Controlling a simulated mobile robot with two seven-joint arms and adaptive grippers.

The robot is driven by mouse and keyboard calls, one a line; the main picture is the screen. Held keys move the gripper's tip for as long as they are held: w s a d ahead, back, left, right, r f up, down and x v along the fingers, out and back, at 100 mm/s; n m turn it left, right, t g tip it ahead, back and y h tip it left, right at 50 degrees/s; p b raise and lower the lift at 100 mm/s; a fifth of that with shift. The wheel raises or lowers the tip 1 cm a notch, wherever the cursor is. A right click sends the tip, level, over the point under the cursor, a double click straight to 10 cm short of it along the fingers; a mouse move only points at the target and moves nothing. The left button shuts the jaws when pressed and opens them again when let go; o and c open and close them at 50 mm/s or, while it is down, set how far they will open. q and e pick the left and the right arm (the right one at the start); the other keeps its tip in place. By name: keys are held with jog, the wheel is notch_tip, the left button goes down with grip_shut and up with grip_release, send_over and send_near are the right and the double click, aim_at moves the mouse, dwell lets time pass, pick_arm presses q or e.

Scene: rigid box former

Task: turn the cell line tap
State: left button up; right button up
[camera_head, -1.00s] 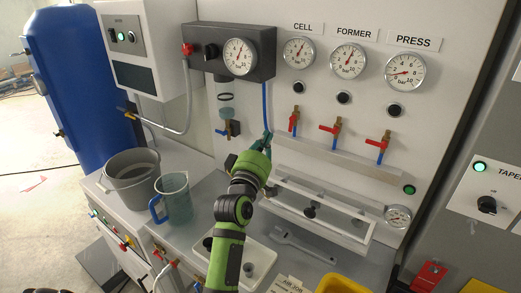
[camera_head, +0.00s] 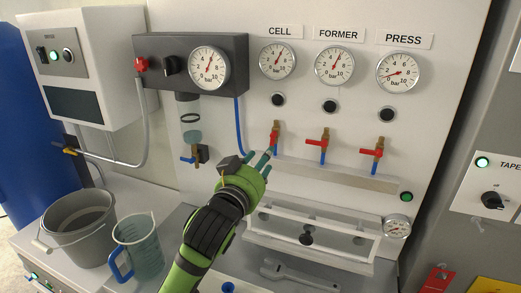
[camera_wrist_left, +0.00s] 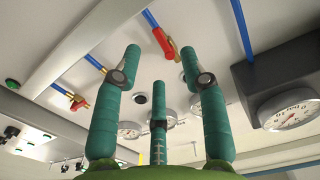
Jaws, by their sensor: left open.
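The cell line tap (camera_head: 275,138) has a red handle and brass body on a blue line, below the CELL label (camera_head: 279,32) and gauge (camera_head: 277,59). Its handle points roughly up and down, along the line. My left gripper (camera_head: 258,160), green with teal fingers, is just below and left of this tap, open and empty. In the left wrist view, a red-handled tap (camera_wrist_left: 164,42) shows beyond and between the spread fingers (camera_wrist_left: 161,62). No contact with the handle is visible. My right gripper is not in view.
The former tap (camera_head: 323,143) and press tap (camera_head: 376,154) stand to the right, handles sideways. A ledge (camera_head: 330,174) runs below them. A clear-topped frame (camera_head: 312,240), a wrench (camera_head: 300,274), a jug (camera_head: 139,250) and a bucket (camera_head: 80,225) are lower down.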

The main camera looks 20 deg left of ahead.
aim_at(273, 141)
pick_arm(q)
jog(key=w, duration=0.2)
jog(key=w+p, duration=0.1)
jog(key=w, duration=0.2)
jog(key=shift+w+d, duration=0.3)
jog(key=shift+w, duration=0.05)
grip_shut()
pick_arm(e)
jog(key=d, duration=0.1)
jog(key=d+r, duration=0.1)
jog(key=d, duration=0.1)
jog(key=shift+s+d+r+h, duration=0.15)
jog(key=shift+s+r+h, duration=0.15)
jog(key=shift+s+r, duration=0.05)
